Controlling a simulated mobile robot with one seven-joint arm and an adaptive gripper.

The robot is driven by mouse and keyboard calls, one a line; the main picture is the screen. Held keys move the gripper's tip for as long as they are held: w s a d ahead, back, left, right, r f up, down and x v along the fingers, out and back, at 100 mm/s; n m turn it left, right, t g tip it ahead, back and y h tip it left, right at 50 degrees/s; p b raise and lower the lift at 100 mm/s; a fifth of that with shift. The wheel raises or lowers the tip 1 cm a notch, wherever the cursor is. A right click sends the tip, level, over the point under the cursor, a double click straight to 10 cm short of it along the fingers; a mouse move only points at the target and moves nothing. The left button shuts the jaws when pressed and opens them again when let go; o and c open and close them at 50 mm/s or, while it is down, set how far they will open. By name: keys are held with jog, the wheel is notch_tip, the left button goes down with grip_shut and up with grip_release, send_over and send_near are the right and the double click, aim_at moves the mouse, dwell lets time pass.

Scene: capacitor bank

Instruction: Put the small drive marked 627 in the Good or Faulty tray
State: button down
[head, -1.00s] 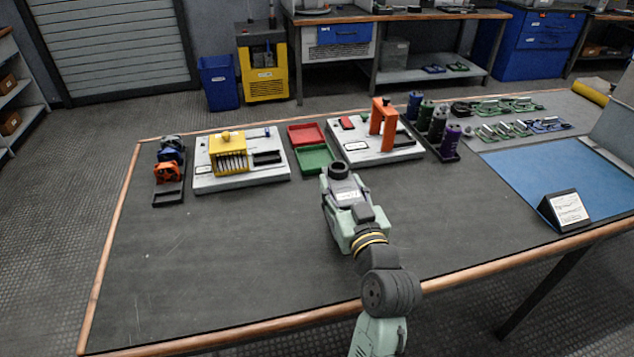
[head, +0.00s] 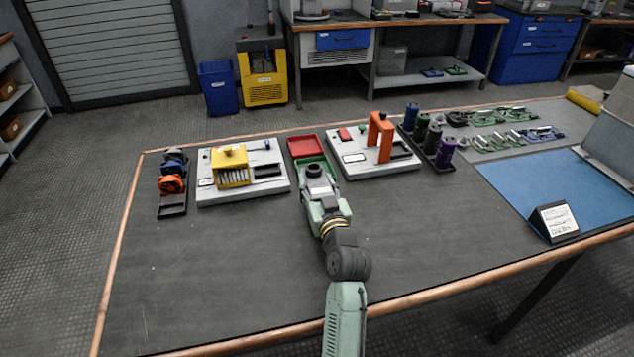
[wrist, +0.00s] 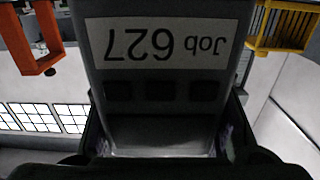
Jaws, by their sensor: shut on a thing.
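A dark grey drive (wrist: 165,88) fills the middle of the wrist view, its white label reading "Job 627" upside down. My gripper is shut on it; the dark fingers (wrist: 165,140) show on both sides of its lower end. In the head view my gripper (head: 314,172) is over the near part of the green tray (head: 309,160) and hides much of it. The drive is hidden there by my wrist. The red tray (head: 306,146) lies just behind the green one and looks empty. I cannot read any marking on either tray.
A grey board with a yellow cage (head: 231,168) stands left of the trays. A board with an orange arch (head: 380,137) stands right. A rack of cylinders (head: 446,152) is farther right, a black holder (head: 173,204) far left. The front tabletop (head: 220,270) is clear.

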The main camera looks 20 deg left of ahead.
jog(key=shift+f+b, duration=0.1)
jog(key=shift+b, duration=0.2)
jog(key=c, duration=0.8)
grip_release()
